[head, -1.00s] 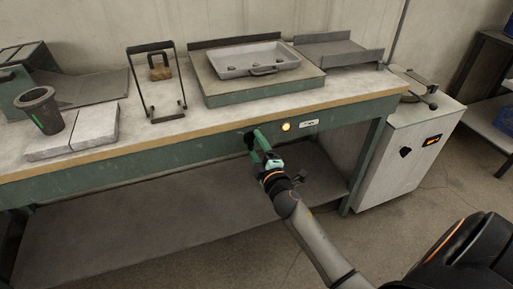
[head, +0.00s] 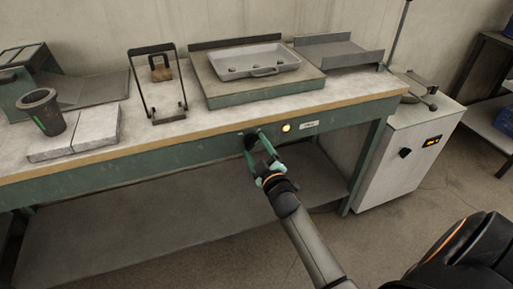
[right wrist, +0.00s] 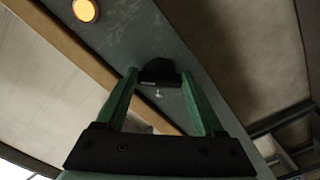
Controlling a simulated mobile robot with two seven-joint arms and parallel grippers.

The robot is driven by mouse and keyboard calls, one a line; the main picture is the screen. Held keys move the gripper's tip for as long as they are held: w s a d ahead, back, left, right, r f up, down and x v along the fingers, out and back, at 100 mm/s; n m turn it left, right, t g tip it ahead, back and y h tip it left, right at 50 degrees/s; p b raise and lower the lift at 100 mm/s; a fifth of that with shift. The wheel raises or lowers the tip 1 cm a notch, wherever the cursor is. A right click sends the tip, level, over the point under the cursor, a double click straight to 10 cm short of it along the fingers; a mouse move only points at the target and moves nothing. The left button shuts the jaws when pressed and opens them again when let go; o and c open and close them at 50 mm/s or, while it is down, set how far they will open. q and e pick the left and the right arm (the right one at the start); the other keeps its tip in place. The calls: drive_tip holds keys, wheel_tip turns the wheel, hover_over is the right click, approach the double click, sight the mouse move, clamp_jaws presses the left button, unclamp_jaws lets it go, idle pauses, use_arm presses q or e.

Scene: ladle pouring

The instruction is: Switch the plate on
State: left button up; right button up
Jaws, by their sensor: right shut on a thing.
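The plate (head: 222,93), a green-sided block with a grey tray (head: 288,68) on it, sits on the bench. On the bench's green front, below the plate, is a black knob (head: 248,142), largely covered by the fingers. A round light (head: 286,127) glows yellow-orange to its right. My right gripper (head: 256,139) is at the front and shut on the knob. The right wrist view shows the knob (right wrist: 160,70) between the green fingertips and the lit light (right wrist: 86,10) at upper left. My left gripper is not in view.
A dark cup (head: 40,110), pale slabs (head: 88,132) and a black frame stand (head: 143,85) are on the bench at left. A white cabinet (head: 385,165) stands at right. The floor in front is clear.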

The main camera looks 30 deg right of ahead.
idle(0.3)
drive_tip(key=o, duration=1.4)
drive_tip(key=shift+s, duration=0.1)
